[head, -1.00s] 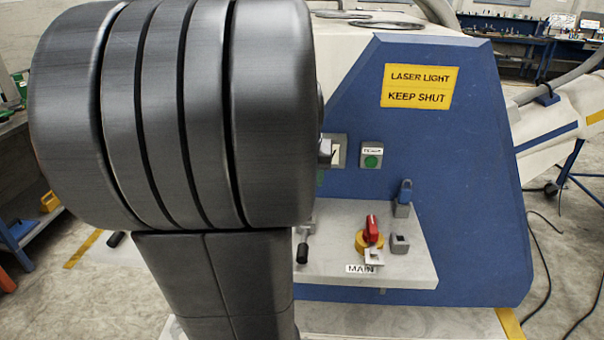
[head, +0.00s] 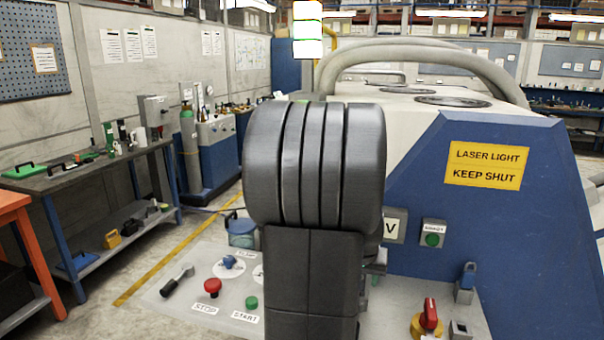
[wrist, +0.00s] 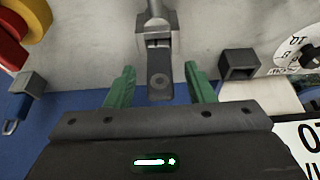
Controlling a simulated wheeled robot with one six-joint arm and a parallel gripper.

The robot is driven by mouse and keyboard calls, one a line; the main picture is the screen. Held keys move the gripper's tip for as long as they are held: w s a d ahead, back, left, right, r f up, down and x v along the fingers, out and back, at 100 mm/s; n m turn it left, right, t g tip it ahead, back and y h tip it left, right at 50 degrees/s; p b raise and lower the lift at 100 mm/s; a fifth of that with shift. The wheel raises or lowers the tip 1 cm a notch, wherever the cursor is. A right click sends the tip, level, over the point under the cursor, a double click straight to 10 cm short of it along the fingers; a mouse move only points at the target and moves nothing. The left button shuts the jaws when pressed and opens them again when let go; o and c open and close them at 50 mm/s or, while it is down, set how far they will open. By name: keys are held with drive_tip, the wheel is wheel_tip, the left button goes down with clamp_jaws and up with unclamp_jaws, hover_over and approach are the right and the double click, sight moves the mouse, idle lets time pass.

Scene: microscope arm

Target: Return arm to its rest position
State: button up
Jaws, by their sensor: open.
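My arm (head: 315,165) stands as a dark grey jointed shape in the middle of the head view and hides part of the machine panel. My gripper (wrist: 159,69) shows only in the wrist view, with two green fingers spread apart. A dark grey lever-like part (wrist: 159,84) with a round mark lies between the fingers. It hangs from a grey metal bracket (wrist: 156,35) on the panel. Gaps show on both sides of it, so the fingers do not grip it.
A blue machine (head: 480,235) carries a yellow laser sign (head: 487,165). A panel with a red stop button (head: 213,287) and green start button (head: 251,303) is left. A workbench (head: 80,172) stands far left.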

drive_tip(key=shift+x, duration=1.05)
drive_tip(key=shift+r+p, duration=0.15)
drive_tip(key=shift+p, duration=0.15)
